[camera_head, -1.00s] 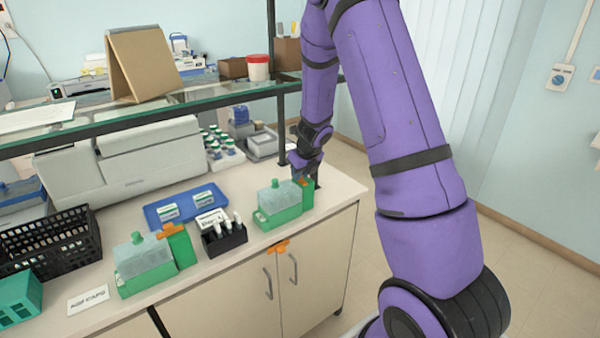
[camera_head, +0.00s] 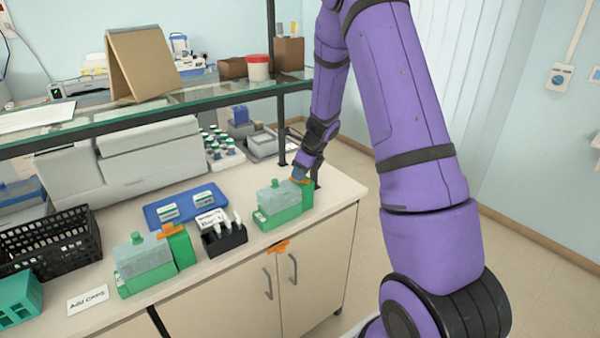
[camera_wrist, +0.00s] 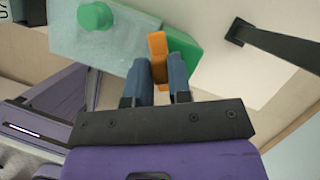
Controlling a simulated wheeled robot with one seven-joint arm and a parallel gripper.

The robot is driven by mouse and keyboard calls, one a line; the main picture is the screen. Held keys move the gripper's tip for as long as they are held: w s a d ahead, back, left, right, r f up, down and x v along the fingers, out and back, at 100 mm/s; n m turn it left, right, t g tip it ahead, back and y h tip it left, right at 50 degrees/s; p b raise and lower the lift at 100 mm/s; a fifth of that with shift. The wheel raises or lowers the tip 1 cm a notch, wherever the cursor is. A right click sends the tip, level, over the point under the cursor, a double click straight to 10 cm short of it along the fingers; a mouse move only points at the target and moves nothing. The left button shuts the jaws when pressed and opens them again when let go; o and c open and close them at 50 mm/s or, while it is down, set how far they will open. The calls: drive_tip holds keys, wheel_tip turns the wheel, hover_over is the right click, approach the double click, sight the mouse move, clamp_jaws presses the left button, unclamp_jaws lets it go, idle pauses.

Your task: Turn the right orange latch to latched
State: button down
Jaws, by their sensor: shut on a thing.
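The right orange latch (camera_head: 301,181) sits at the top of the green end block of the right staining box (camera_head: 277,206), which has a clear cover with a green knob. In the wrist view the latch (camera_wrist: 157,43) stands between my two blue-grey fingers, beside the green block (camera_wrist: 182,52). My gripper (camera_wrist: 161,68) is shut on the latch. In the head view my gripper (camera_head: 299,175) reaches it from behind and partly hides it. The left box (camera_head: 145,268) has its own orange latch (camera_head: 171,230), apart from my gripper.
A black holder (camera_head: 226,240) with white-capped items and a blue tray (camera_head: 180,206) stand left of the right box. A dark post (camera_head: 281,130) and glass shelf (camera_head: 220,92) are close to my forearm. The cabinet front has an orange catch (camera_head: 278,247).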

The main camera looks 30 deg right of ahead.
drive_tip(key=n, duration=0.2)
drive_tip(key=n+g+y, duration=0.1)
drive_tip(key=n, duration=0.2)
drive_tip(key=shift+w+d+n+y, duration=0.1)
drive_tip(key=shift+n+y, duration=0.2)
drive_tip(key=n+g, duration=0.2)
drive_tip(key=n, duration=0.2)
drive_tip(key=shift+n, duration=0.3)
drive_tip(key=shift+y, duration=0.3)
drive_tip(key=c, duration=1.1)
unclamp_jaws()
